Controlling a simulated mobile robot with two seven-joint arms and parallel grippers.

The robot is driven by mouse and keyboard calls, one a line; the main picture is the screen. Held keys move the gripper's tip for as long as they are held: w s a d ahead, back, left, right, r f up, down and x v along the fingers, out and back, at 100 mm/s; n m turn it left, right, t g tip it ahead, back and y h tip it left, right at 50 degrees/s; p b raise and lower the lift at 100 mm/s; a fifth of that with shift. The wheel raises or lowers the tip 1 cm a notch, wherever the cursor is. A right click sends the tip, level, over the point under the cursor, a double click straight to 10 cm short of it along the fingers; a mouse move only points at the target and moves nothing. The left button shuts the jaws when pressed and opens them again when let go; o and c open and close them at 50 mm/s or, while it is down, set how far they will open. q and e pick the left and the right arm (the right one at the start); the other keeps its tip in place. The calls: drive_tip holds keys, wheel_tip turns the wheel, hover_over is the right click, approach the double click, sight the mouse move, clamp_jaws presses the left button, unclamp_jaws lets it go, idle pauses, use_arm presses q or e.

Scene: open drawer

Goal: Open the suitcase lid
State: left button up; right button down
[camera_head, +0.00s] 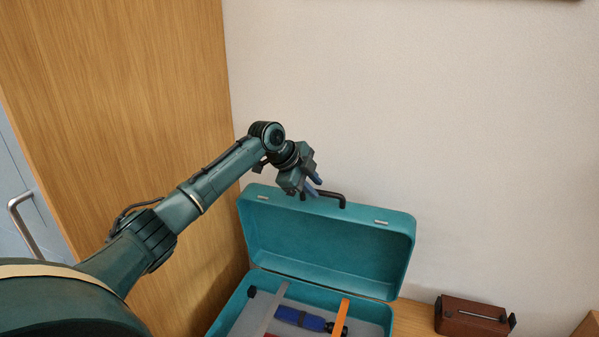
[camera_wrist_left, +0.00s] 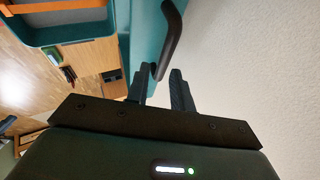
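The teal suitcase lid (camera_head: 325,240) stands raised, nearly upright, at the back of the suitcase base (camera_head: 240,295), so the suitcase is open. Its dark handle (camera_head: 342,200) is on the lid's top edge. My left gripper (camera_head: 314,187) is at the handle's left end. In the left wrist view the handle (camera_wrist_left: 171,40) reaches down toward the gap between the fingertips of my left gripper (camera_wrist_left: 160,76). The fingers are apart, and I see no clear grip on the handle. The teal lid (camera_wrist_left: 146,30) shows beside it. My right gripper is out of view.
The base holds a blue item (camera_head: 300,319) and an orange strap (camera_head: 341,318). A small brown case (camera_head: 472,317) is to the right on the wooden surface. A pale wall (camera_head: 480,130) rises behind the lid, and a wooden panel (camera_head: 120,90) is at left.

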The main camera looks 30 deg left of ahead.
use_arm(q)
drive_tip(key=v, duration=0.7)
drive_tip(key=shift+s+r+b, duration=0.2)
drive_tip(key=shift+r+b, duration=0.1)
drive_tip(key=shift+r, duration=0.05)
drive_tip(key=shift+a, duration=0.1)
